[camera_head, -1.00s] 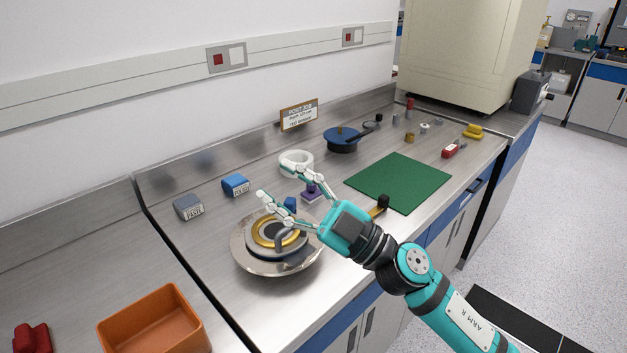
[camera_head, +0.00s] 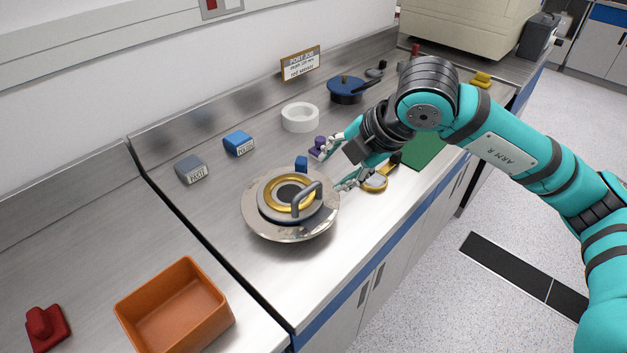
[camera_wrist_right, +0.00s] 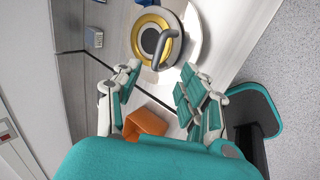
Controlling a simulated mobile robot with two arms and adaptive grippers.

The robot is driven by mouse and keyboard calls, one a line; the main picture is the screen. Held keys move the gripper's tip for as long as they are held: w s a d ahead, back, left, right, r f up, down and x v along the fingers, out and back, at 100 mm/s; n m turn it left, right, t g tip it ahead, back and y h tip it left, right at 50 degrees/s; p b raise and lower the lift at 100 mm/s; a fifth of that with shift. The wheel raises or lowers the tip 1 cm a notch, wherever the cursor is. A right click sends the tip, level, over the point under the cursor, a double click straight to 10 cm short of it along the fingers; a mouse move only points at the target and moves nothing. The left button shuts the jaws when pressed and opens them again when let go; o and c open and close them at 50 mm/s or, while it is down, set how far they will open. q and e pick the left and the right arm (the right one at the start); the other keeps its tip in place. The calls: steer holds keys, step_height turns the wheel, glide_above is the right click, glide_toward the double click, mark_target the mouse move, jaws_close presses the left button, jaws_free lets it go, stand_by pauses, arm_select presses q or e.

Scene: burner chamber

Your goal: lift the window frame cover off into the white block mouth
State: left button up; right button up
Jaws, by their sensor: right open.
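The round window frame cover (camera_head: 290,192), with a gold ring and an arched grey handle (camera_head: 308,198), sits on a wide steel disc (camera_head: 290,231) on the bench. In the right wrist view, the handle (camera_wrist_right: 166,48) shows beyond the fingertips, on the gold ring (camera_wrist_right: 138,38). My right gripper (camera_head: 334,168) is open and empty, just right of the disc, its fingers pointing toward the cover. It also shows open in the right wrist view (camera_wrist_right: 158,78). A thick white ring (camera_head: 300,117) with a round opening stands behind the cover; I cannot tell whether it is the white block mouth.
A small blue block (camera_head: 301,163) and a purple piece (camera_head: 318,146) are close to my right fingers. A yellow-and-black tool (camera_head: 376,182) lies beneath the gripper. Labelled grey (camera_head: 191,169) and blue (camera_head: 239,142) blocks are at left. An orange bin (camera_head: 140,305) stands at front left.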

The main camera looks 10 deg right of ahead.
mark_target(310, 187)
steer(key=p+x, duration=0.2)
steer(key=x, duration=1)
arm_select(q)
steer(key=shift+w+a+r, duration=0.2)
steer(key=shift+w+r, duration=0.1)
steer(key=shift+r, duration=0.4)
steer(key=shift+w+a+r, duration=0.2)
steer(key=shift+w+r, duration=0.05)
steer(key=shift+r, duration=0.45)
arm_select(e)
steer(key=shift+w+a+f, duration=0.15)
steer(key=shift+a+f, duration=0.05)
steer(key=shift+f, duration=0.25)
arm_select(q)
steer(key=shift+s, duration=0.1)
arm_select(e)
jaws_close()
steer(key=shift+r, duration=0.15)
